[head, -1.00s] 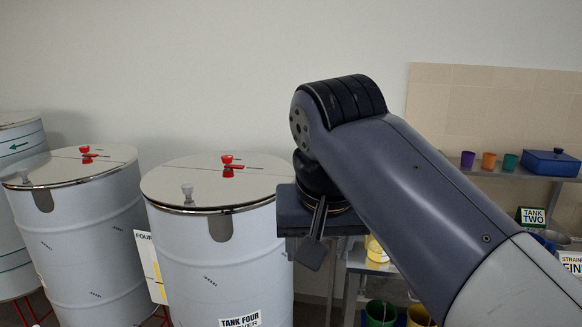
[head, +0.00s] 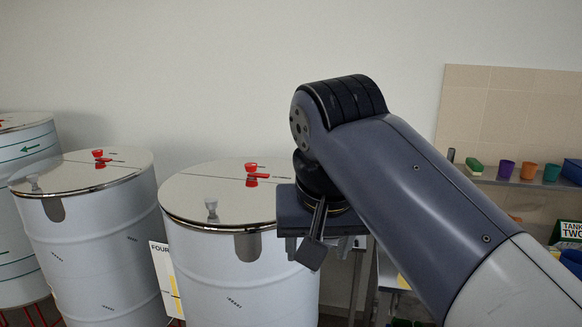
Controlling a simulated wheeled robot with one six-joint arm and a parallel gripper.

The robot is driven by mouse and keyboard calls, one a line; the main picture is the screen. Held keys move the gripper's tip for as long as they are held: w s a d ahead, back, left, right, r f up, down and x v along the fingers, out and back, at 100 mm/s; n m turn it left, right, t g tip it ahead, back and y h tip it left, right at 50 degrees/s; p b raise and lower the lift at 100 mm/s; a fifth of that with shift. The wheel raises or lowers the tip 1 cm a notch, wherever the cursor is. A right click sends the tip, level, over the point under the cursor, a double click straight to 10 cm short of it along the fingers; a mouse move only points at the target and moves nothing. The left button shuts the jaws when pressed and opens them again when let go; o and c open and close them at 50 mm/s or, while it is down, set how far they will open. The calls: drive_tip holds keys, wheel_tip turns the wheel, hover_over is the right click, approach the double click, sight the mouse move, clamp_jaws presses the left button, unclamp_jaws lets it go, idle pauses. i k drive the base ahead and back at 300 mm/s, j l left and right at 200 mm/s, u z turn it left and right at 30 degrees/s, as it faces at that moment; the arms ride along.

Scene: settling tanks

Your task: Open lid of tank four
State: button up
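Tank four (head: 235,280) is the white drum nearest the middle of the head view. Its shiny flat lid (head: 225,200) lies closed on the rim. A pale knob (head: 211,210) stands near the lid's front edge, and a red fitting (head: 254,174) with a thin rod is farther back. A grey tab hangs over the front rim. My gripper (head: 312,252) hangs just right of the lid, apart from the knob. It is seen from behind and partly covered by my wrist, so its finger gap is unclear.
Another lidded drum (head: 95,230) stands left of tank four, with a third at the left edge. A board reading FOUR (head: 165,278) stands between the nearer two. At right, a wall shelf holds coloured cups (head: 528,171); a TANK TWO sign (head: 570,230) is below.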

sight(213, 201)
drive_tip(key=i+j+u, duration=0.1)
drive_tip(key=i+j, duration=0.35)
drive_tip(key=i+j+u, duration=0.1)
drive_tip(key=i+j, duration=0.35)
drive_tip(key=i, duration=0.2)
